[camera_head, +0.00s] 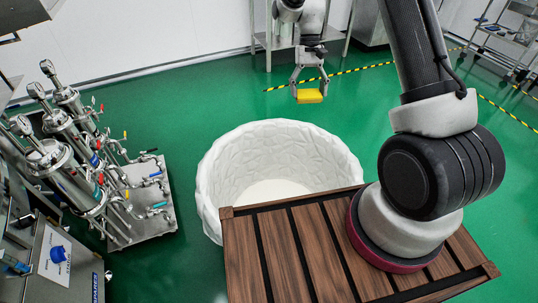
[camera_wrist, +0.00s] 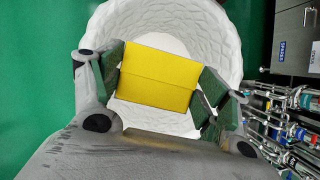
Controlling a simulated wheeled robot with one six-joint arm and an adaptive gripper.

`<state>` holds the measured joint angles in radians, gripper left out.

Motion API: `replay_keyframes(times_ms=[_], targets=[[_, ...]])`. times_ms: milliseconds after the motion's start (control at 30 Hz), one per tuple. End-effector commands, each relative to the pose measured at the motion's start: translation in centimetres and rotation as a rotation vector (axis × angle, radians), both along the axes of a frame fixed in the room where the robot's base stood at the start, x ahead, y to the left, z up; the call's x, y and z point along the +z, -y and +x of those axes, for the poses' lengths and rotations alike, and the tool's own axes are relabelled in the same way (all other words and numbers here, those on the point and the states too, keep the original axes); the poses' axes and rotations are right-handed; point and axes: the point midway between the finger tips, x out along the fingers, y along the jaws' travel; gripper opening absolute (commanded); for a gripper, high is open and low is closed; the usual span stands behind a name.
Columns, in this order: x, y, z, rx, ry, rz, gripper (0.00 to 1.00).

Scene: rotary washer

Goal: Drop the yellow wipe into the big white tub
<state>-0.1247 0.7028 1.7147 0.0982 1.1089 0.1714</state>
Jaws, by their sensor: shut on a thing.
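The yellow wipe (camera_head: 310,96) is a folded block held between the fingers of my gripper (camera_head: 309,90). In the wrist view the wipe (camera_wrist: 158,76) fills the space between the two green-padded fingertips of my gripper (camera_wrist: 158,85), and both sides are pinched. The big white tub (camera_head: 347,166) is a round, crinkled, empty container on the floor. In the head view the wipe appears above and beyond the tub's far rim. In the wrist view the tub (camera_wrist: 215,28) lies below and behind the wipe, its floor partly hidden by the wipe and gripper.
A brown slatted wooden platform (camera_head: 240,245) covers the tub's near right edge. Steel cylinders with valves and pipes (camera_head: 75,150) stand on a plate at left. Metal racks (camera_head: 500,42) stand at the back right.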

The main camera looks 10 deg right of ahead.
Motion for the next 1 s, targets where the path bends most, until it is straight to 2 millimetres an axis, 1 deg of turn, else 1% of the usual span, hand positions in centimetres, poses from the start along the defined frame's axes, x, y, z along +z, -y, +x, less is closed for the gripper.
replay_keyframes(times_ms=[33, 67, 100, 167, 200, 267, 300, 400, 500, 600, 700, 867, 1000], targets=[[-2.2, -0.7, 0.1, -0.063, -0.008, 0.000, 0.60], [-3.6, -1.3, 0.3, -0.115, -0.009, 0.000, 0.60], [-5.8, -2.1, 0.5, -0.195, -0.010, -0.002, 0.60], [-9.2, -3.3, 0.9, -0.332, -0.011, -0.002, 0.60], [-11.6, -4.0, 1.1, -0.431, -0.010, -0.003, 0.60], [-15.1, -4.9, 1.3, -0.584, -0.010, -0.003, 0.60], [-17.4, -5.4, 1.4, -0.685, -0.008, -0.004, 0.60], [-22.4, -6.1, 1.4, -0.915, -0.007, -0.006, 0.60], [-26.2, -6.2, 1.2, -1.096, -0.004, -0.005, 0.60], [-28.5, -6.2, 1.0, -1.208, -0.001, -0.004, 0.60], [-29.7, -6.2, 0.8, -1.261, 0.000, -0.001, 0.60], [-30.8, -6.2, 0.8, -1.273, 0.000, -0.001, 0.60], [-32.5, -6.2, 0.7, -1.271, -0.001, -0.002, 0.60]])
